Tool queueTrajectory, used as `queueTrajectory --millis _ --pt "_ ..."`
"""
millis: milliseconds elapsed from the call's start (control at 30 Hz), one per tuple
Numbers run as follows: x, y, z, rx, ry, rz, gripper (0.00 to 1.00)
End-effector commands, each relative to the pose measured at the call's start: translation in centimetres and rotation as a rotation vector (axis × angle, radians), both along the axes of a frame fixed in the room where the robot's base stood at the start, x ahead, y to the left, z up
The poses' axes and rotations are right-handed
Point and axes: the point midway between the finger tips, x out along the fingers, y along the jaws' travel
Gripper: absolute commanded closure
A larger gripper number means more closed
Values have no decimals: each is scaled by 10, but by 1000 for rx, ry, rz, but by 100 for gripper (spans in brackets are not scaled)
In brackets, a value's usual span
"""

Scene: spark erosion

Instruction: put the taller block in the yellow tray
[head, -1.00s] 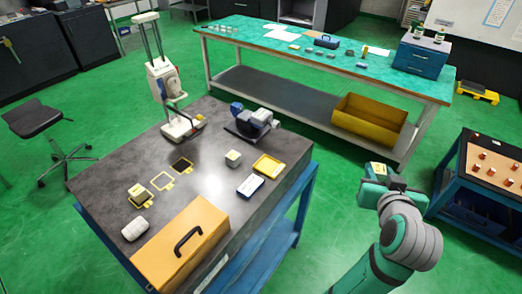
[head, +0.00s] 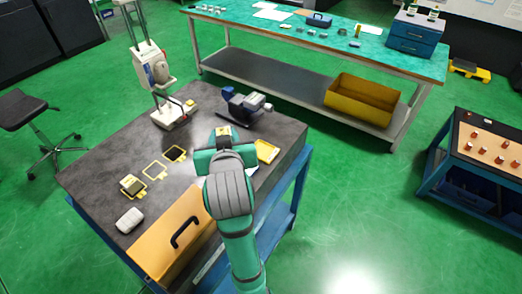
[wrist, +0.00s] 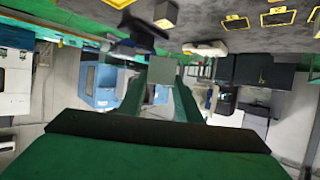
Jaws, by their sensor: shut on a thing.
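My gripper (head: 222,138) is over the middle of the grey table, in front of the vise. In the wrist view it is shut on a grey-green block (wrist: 163,72) between its fingers. The yellow tray (head: 268,152) lies on the table just right of my gripper, partly covered by my arm. A yellow edge, likely the tray, shows at the top of the wrist view (wrist: 117,3). A second, pale block (wrist: 166,14) stands on the table in the wrist view; my arm hides it in the head view. I cannot tell the two blocks' heights apart here.
A dark vise (head: 245,105) stands behind my gripper, and a white machine (head: 160,80) stands at the back left. A white rounded thing (head: 129,220) and an orange case (head: 175,240) are in front.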

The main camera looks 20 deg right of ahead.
Motion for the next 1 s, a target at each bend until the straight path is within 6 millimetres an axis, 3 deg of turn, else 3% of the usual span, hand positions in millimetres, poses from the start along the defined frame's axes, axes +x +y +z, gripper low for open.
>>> queueTrajectory --millis 67,167,533,733,1000 --pt "2 2 -1 0 -1 5 96" --pt "6 -9 -8 2 1 4 96" --pt "35 -82 -42 2 1 2 96" --pt "45 -104 -76 2 3 7 96" --pt "51 -117 -93 1 -1 8 96"
